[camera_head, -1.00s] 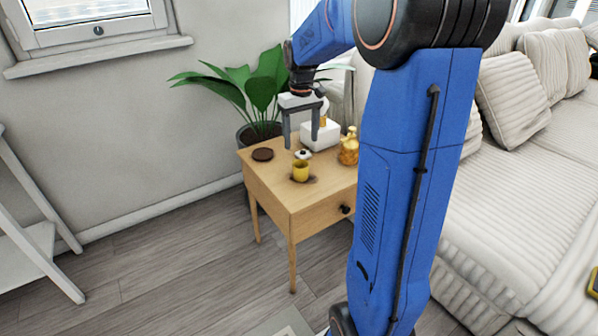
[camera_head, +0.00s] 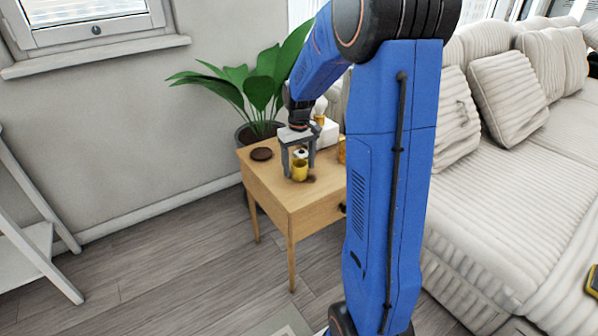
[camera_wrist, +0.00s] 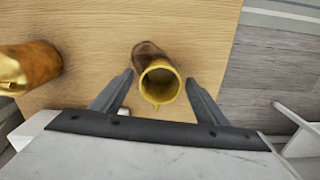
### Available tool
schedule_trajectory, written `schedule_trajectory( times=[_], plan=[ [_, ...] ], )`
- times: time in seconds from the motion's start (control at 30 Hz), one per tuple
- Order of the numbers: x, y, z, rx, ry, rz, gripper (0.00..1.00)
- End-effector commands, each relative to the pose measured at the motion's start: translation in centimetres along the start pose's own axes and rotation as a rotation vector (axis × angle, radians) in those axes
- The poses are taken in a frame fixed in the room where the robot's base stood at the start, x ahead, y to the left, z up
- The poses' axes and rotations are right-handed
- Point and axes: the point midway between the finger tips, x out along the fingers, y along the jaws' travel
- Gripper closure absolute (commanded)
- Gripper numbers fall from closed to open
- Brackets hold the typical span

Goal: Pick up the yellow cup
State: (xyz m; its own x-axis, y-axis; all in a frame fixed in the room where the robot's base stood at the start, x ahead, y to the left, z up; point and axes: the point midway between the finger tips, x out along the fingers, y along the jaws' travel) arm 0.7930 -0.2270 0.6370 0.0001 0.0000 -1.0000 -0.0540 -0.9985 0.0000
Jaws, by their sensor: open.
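The yellow cup (camera_head: 299,172) stands upright on the wooden side table (camera_head: 259,180). In the wrist view the cup (camera_wrist: 160,82) is seen from above, its open mouth showing, with a small handle toward my gripper. My gripper (camera_head: 299,172) is open and points down over the table, its fingers just behind and around the cup in the head view. In the wrist view the two fingers (camera_wrist: 160,88) spread to either side of the cup, with gaps between them and it. Nothing is held.
A dark round coaster (camera_head: 261,154) lies at the table's left. A golden jar (camera_wrist: 28,67) stands beside the cup, partly hidden by my arm in the head view. A white box (camera_head: 327,133) and a potted plant (camera_head: 262,90) are behind. A sofa (camera_head: 500,190) stands right.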

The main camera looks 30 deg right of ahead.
Motion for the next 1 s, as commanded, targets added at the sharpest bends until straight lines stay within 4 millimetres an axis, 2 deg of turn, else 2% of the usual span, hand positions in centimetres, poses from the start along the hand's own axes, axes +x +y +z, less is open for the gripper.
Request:
schedule_trajectory(
  times=[0.27, 0.4, 0.47, 0.77, 0.87, 1.0],
  plan=[
    [0.3, 0.0, 0.0, 0.0, 0.0, 0.0, 0.33],
    [0.2, 0.0, 0.0, 0.0, 0.0, 0.0, 0.66],
    [0.2, 0.0, 0.0, 0.0, 0.0, 0.0, 0.78],
    [0.0, 0.0, 0.0, 0.0, 0.001, 0.0, 0.78],
    [-0.8, 0.0, -0.1, 0.0, 0.003, 0.001, 0.78],
    [-3.1, 0.0, -0.1, 0.0, 0.004, 0.001, 0.78]
  ],
)
